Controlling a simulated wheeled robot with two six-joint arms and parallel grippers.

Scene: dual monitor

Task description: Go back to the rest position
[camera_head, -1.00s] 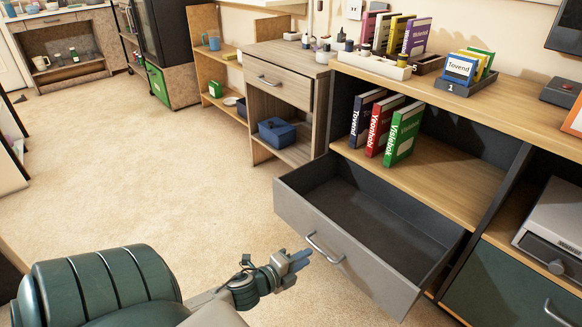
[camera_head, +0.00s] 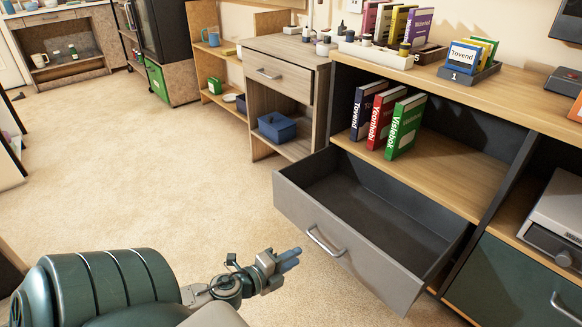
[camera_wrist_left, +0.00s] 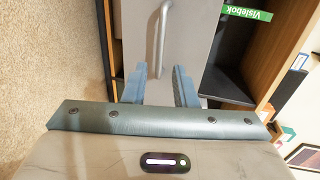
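My left gripper (camera_head: 291,258) is low in the middle of the head view, just left of the handle (camera_head: 325,242) of a pulled-out grey drawer (camera_head: 345,228). A small gap shows between the fingertips and the handle. In the left wrist view the two blue-grey fingers (camera_wrist_left: 160,84) stand apart with nothing between them. The drawer handle (camera_wrist_left: 160,32) shows beyond them, against the grey drawer front (camera_wrist_left: 190,40). The drawer is open and looks empty. My right gripper is not in view.
Three upright books (camera_head: 383,122) stand on the shelf above the drawer. The desk top (camera_head: 520,108) holds more books and small bottles. A wooden side cabinet (camera_head: 280,75) with a blue bin (camera_head: 277,127) stands left of it. Open carpet (camera_head: 130,190) lies to the left.

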